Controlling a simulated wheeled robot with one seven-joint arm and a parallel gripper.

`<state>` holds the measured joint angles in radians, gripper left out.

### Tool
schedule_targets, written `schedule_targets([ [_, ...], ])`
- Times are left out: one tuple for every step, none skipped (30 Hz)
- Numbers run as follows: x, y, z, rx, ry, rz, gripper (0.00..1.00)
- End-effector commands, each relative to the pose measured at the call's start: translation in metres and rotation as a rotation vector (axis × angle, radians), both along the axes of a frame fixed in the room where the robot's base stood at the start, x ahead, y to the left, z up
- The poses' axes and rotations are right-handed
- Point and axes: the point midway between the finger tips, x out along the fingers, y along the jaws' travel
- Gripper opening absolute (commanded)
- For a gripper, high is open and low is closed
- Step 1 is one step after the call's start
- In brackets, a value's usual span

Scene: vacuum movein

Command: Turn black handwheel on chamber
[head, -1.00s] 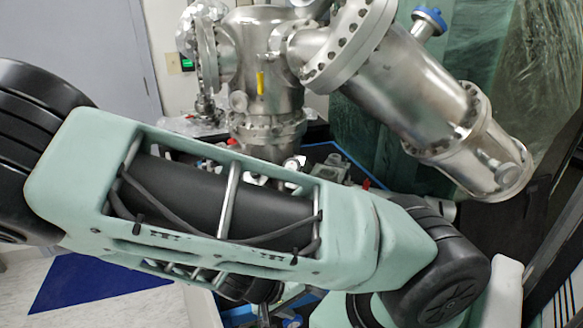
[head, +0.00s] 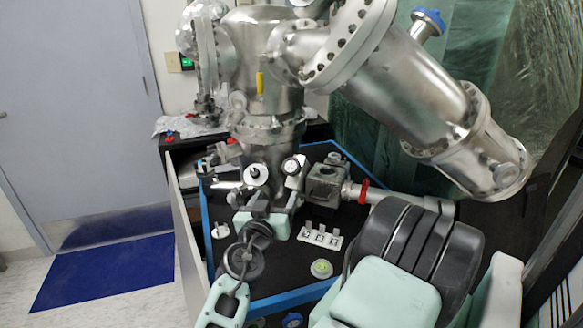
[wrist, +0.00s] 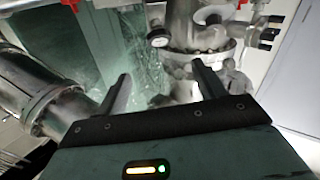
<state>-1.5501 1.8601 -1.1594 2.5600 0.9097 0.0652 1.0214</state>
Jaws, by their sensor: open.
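The steel chamber (head: 268,75) stands upright at the back in the head view. It also shows at the top right of the wrist view (wrist: 190,25). I cannot tell whether either is the black handwheel. My gripper (wrist: 163,85) is open and empty in the wrist view, its two dark fingers apart and pointing toward the chamber side. In the head view it (head: 260,203) is small, just below the chamber's lower fittings.
A thick tilted steel tube (head: 410,95) with a blue knob (head: 430,18) extends right from the chamber. A black bench top (head: 275,275) with blue edging holds a small plate (head: 320,237) and a round piece (head: 321,268). Green plastic sheeting hangs at the right.

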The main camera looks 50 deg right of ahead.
Motion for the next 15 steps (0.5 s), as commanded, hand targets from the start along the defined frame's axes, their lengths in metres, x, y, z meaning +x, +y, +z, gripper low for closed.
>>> schedule_targets([
  [0.001, -0.006, -0.002, 0.003, 0.0, -0.007, 0.7],
  [0.003, -0.009, -0.002, 0.003, 0.0, -0.006, 0.7],
  [0.004, -0.014, -0.002, 0.004, 0.0, -0.009, 0.7],
  [0.006, -0.018, -0.002, 0.005, -0.001, -0.01, 0.7],
  [0.007, -0.021, -0.003, 0.005, -0.001, -0.009, 0.7],
  [0.01, -0.025, -0.004, 0.004, 0.001, -0.009, 0.7],
  [0.011, -0.029, -0.004, 0.004, 0.001, -0.01, 0.7],
  [0.013, -0.032, -0.005, 0.004, 0.001, -0.009, 0.7],
  [0.015, -0.036, -0.004, 0.003, 0.002, -0.009, 0.7],
  [0.016, -0.04, -0.004, 0.004, 0.0, -0.01, 0.7],
  [0.018, -0.043, -0.004, 0.004, 0.0, -0.009, 0.7],
  [0.02, -0.048, -0.004, 0.003, 0.0, -0.008, 0.7],
  [0.022, -0.052, -0.005, 0.004, 0.0, -0.01, 0.7],
  [0.024, -0.056, -0.005, 0.003, 0.002, -0.009, 0.7],
  [0.027, -0.061, -0.005, 0.003, 0.0, -0.008, 0.7],
])
